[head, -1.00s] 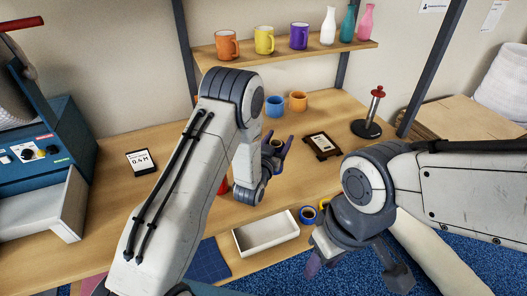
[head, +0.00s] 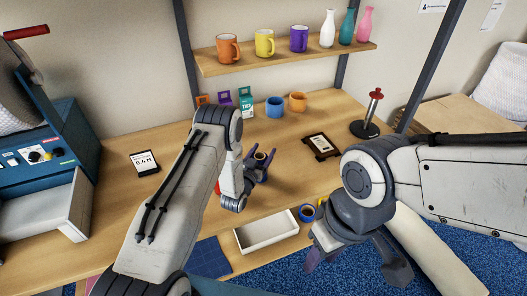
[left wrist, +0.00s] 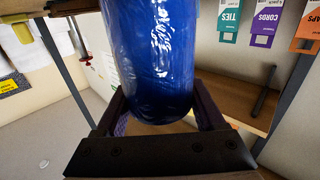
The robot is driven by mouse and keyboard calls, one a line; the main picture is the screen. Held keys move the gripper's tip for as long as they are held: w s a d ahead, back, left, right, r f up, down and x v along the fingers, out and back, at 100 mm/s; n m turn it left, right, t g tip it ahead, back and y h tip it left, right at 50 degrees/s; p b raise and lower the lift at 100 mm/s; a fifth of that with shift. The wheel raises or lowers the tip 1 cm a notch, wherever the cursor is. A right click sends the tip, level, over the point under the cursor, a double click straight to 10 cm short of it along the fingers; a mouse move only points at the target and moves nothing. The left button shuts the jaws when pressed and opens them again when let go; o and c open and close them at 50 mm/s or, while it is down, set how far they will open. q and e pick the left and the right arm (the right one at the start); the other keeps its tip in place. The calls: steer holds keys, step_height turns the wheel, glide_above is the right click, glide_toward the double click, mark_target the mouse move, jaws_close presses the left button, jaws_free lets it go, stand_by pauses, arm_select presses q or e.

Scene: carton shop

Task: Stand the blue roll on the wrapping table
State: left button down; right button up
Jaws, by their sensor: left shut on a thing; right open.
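The blue roll (left wrist: 155,60) is a glossy, dark blue wrapped cylinder; it fills the upper middle of the left wrist view, between my left gripper's (left wrist: 160,115) fingers. In the head view, my left gripper (head: 258,168) is shut on it over the middle of the wrapping table (head: 290,180). Only the roll's end with a tan core (head: 261,156) shows there, facing up; the arm and fingers hide the rest. I cannot tell whether its lower end touches the table. My right gripper (head: 350,262) is open and empty near the table's front right.
A white tray (head: 265,247) stands at the front edge, with a blue tape roll (head: 307,212) beside it. Cups and small boxes line the back. The blue machine (head: 50,150) is left.

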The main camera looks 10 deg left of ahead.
arm_select(q)
steer(key=shift+f+b, duration=0.2)
steer(key=shift+b, duration=0.1)
jaws_free()
steer(key=shift+r, duration=0.1)
steer(key=shift+r+p, duration=0.2)
steer(key=shift+p, duration=0.2)
steer(key=s+a+b, duration=0.2)
steer(key=s+b, duration=0.1)
steer(key=s, duration=0.8)
steer(key=shift+s+a+b, duration=0.15)
steer(key=shift+s+b, duration=0.15)
steer(key=shift+s, duration=0.05)
